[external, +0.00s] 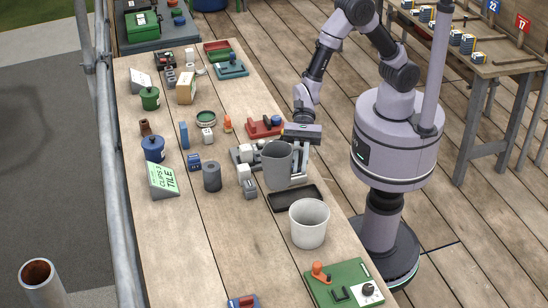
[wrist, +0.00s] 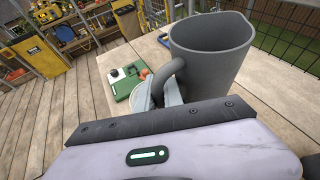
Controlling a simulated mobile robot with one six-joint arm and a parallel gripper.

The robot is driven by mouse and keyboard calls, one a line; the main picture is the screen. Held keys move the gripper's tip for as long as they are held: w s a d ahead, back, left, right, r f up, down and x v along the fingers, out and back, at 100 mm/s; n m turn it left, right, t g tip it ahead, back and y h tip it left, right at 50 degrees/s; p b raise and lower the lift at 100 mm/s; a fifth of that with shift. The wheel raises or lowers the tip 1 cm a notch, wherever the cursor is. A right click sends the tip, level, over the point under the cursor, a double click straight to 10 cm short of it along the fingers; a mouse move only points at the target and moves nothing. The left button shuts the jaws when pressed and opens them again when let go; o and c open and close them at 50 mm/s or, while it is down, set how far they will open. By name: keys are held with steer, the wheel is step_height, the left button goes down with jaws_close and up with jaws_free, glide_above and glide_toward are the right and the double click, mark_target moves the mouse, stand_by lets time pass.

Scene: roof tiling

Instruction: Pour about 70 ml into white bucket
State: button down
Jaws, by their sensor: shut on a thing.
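A grey jug (external: 277,166) is held about upright over the right side of the bench. It also shows large in the wrist view (wrist: 208,58). My gripper (external: 300,145) is shut on the jug's handle (wrist: 170,78). The white bucket (external: 309,222) stands upright on the bench, nearer the camera and a little right of the jug, apart from it. The insides of the jug and bucket do not show clearly, so I cannot tell any liquid level. In the wrist view the jug and gripper hide most of the space ahead.
A shallow black tray (external: 285,203) lies beside the bucket. A green board (external: 325,291) with an orange part lies nearer the camera. A grey cylinder (external: 212,176), a blue pot (external: 153,149) and a green sign (external: 162,179) stand left. The bench's near left is mostly clear.

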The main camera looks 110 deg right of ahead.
steer(key=s+a+p, duration=0.5)
steer(key=s+a, duration=1.1)
steer(key=a, duration=0.5)
step_height(320, 180, down, 12)
steer(key=shift+w+d, duration=0.2)
steer(key=shift+d, duration=0.05)
steer(key=shift+w+d+b, duration=0.1)
steer(key=shift+d+b, duration=0.05)
steer(key=shift+b, duration=0.4)
